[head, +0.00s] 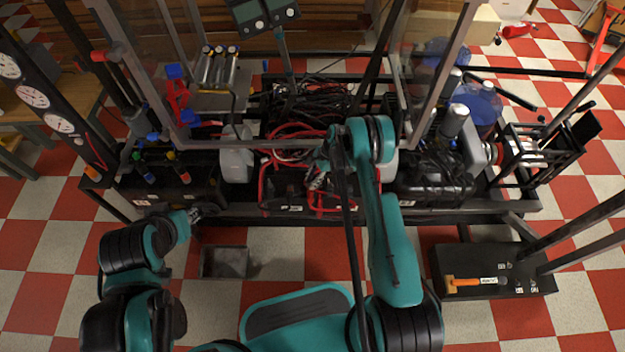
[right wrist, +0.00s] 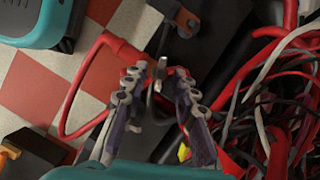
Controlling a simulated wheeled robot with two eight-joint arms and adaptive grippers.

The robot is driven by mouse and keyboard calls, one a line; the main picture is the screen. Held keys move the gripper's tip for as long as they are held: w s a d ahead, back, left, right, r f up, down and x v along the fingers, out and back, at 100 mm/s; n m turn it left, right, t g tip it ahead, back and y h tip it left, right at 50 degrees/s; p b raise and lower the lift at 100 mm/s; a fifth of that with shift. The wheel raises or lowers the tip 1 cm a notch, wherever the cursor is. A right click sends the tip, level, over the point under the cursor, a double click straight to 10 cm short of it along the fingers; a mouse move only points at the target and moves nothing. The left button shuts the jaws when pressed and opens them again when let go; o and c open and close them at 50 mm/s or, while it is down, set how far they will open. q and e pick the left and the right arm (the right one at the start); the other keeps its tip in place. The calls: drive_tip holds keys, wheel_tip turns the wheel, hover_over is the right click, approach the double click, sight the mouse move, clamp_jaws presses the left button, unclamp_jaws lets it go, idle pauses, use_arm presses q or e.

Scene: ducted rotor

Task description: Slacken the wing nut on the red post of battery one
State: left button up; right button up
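Two black batteries with red cables sit at the front middle of the bench in the head view; one is the left-hand battery (head: 283,197). I cannot tell which is battery one. My right gripper (head: 318,180) is over the batteries, its tips partly among cables. In the right wrist view, my right gripper (right wrist: 160,82) is open, its fingers on either side of a small upright grey metal piece (right wrist: 160,70). This may be the wing nut; contact is unclear. A red cable (right wrist: 80,90) loops beside it. My left gripper (head: 207,212) is at the bench's front left, too small to read.
Tangled black and red cables (head: 325,98) fill the bench behind. A clear panel frame rises above the bench. A grey tray (head: 224,262) is on the floor.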

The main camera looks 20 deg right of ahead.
drive_tip(key=v, duration=1.2)
drive_tip(key=shift+w+d, duration=0.1)
